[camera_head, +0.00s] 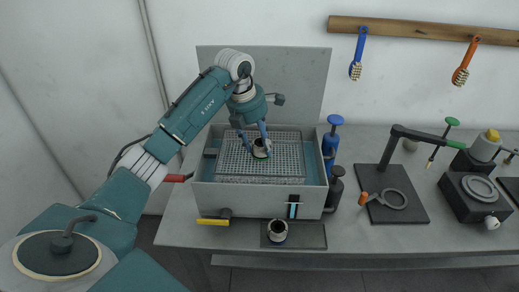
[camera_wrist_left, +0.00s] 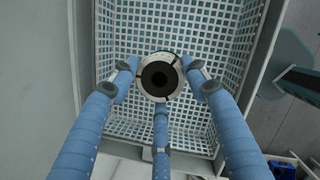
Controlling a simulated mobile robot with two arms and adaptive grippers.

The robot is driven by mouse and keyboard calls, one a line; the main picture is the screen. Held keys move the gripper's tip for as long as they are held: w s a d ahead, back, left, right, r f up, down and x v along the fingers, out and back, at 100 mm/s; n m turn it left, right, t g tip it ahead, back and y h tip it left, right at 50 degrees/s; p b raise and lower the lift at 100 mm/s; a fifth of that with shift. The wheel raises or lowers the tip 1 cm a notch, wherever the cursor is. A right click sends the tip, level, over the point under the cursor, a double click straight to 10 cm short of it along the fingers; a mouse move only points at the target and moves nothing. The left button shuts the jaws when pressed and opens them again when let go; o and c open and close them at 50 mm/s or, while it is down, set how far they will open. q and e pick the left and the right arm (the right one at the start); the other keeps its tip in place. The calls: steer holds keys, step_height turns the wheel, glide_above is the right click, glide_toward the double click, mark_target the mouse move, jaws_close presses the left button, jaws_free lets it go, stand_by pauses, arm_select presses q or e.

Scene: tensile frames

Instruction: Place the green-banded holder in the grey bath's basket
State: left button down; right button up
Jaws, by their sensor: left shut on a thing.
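The green-banded holder (camera_head: 261,148) is a small pale cylinder with a dark opening and a trace of green near its foot. My left gripper (camera_head: 257,145) is shut on it, with the fingers pointing down around it. In the left wrist view the holder (camera_wrist_left: 161,77) shows end-on as a pale ring between three blue fingers. It is over the white mesh basket (camera_head: 232,160) inside the grey bath (camera_head: 240,198); I cannot tell whether it touches the mesh. My right gripper is not in view.
Another pale holder (camera_head: 277,231) stands on a dark mat (camera_head: 312,236) in front of the bath. A stand (camera_head: 408,206) is further right. The raised grey lid (camera_head: 300,82) is behind.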

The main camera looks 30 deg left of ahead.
mark_target(258, 146)
arm_select(q)
step_height(258, 146, down, 3)
steer(key=shift+r+p, duration=0.1)
steer(key=shift+p, duration=0.4)
steer(key=shift+f, duration=0.35)
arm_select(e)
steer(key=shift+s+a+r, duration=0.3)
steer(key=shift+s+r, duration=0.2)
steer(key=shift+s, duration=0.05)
arm_select(q)
steer(key=shift+f, duration=0.1)
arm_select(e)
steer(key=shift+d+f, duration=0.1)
arm_select(q)
steer(key=c, duration=0.9)
jaws_free()
steer(key=shift+s, duration=0.1)
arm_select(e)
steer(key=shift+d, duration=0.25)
